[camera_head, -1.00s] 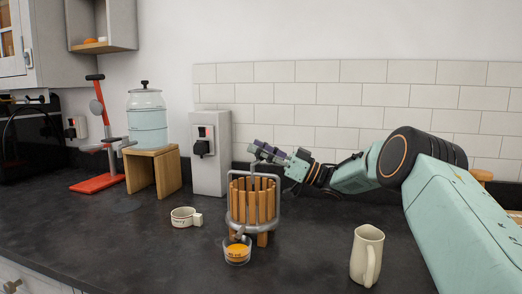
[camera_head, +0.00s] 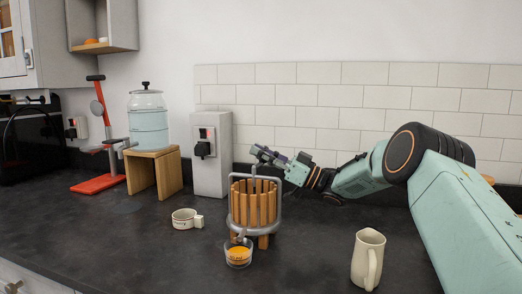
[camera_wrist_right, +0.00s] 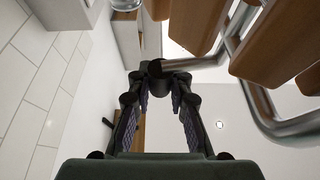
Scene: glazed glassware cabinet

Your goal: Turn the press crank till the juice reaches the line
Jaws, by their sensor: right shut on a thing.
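The press (camera_head: 254,208) stands mid-counter, with a basket of upright wooden slats in a grey metal frame. My right gripper (camera_head: 259,152) reaches in from the right above the basket. Its fingers, also in the right wrist view (camera_wrist_right: 158,92), are closed around the dark knob of the crank (camera_wrist_right: 155,68); a metal bar runs from it toward the frame. A clear glass cup (camera_head: 238,256) stands under the spout with orange juice in it. Markings show on the cup, but the juice level against the line is too small to read. My left gripper is out of view.
A small white cup (camera_head: 184,218) stands left of the press and a cream jug (camera_head: 368,260) to its right. A grey switch box (camera_head: 211,155), a wooden stand (camera_head: 153,172) with a glass dispenser (camera_head: 148,122), and a red-based press (camera_head: 97,184) stand behind. The front-left counter is clear.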

